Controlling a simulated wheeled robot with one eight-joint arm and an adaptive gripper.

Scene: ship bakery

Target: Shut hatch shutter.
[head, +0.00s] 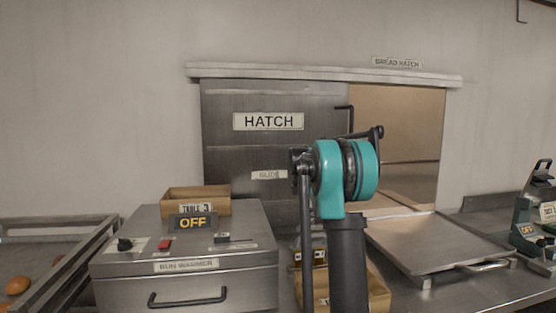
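The hatch shutter (225,105) is a grey metal sliding panel with a "HATCH" sign and a smaller, partly hidden label. It covers the left part of the wall opening, and the right part (415,125) stands open, showing a tan interior. A black handle (345,107) is on the shutter's right edge; its lower part is hidden behind my arm. My teal and black arm stands in front of the shutter's right edge. I cannot make out my gripper's fingers, so its contact with the handle cannot be told.
A pale rail (320,74) runs above the opening. A bun warmer (185,250) marked "OFF" stands left, with a wooden box (195,194) behind its sign. A metal tray (440,245) lies below the open side. A teal device (533,215) stands far right. A label box (379,291) is partly behind my arm.

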